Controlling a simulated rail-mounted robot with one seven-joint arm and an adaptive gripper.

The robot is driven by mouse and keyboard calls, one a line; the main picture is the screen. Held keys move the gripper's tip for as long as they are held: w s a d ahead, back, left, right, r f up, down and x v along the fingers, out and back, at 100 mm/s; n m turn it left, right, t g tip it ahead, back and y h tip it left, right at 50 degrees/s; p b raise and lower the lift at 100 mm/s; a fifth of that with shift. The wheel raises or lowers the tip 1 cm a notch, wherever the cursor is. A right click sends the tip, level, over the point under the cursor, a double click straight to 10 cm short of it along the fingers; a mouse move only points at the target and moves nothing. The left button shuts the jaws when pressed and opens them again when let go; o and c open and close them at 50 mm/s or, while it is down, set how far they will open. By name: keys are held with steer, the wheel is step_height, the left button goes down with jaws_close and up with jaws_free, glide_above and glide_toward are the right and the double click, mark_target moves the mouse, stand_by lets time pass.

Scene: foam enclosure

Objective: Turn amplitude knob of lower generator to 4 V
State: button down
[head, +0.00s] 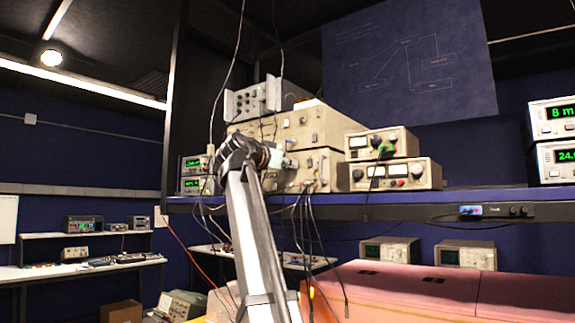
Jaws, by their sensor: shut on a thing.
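Two beige generators are stacked on the shelf. The upper generator (318,122) rests on the lower generator (325,160), whose left part is covered by my arm. My gripper (284,161) is at the left part of the lower generator's front panel. It is shut on what seems to be the amplitude knob; the fingers and wrist hide the knob. The knob's scale and pointer are too small and covered to read, so I cannot tell its setting.
A grey instrument (253,99) sits on top of the stack. Two stacked meter units (383,143) stand to the right, and green-display units (192,164) to the left. Black cables (308,225) hang before the shelf edge (420,197). A reddish covered surface (420,293) lies below.

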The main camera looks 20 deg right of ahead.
steer(key=c, duration=1)
jaws_free()
steer(key=shift+c, duration=0.2)
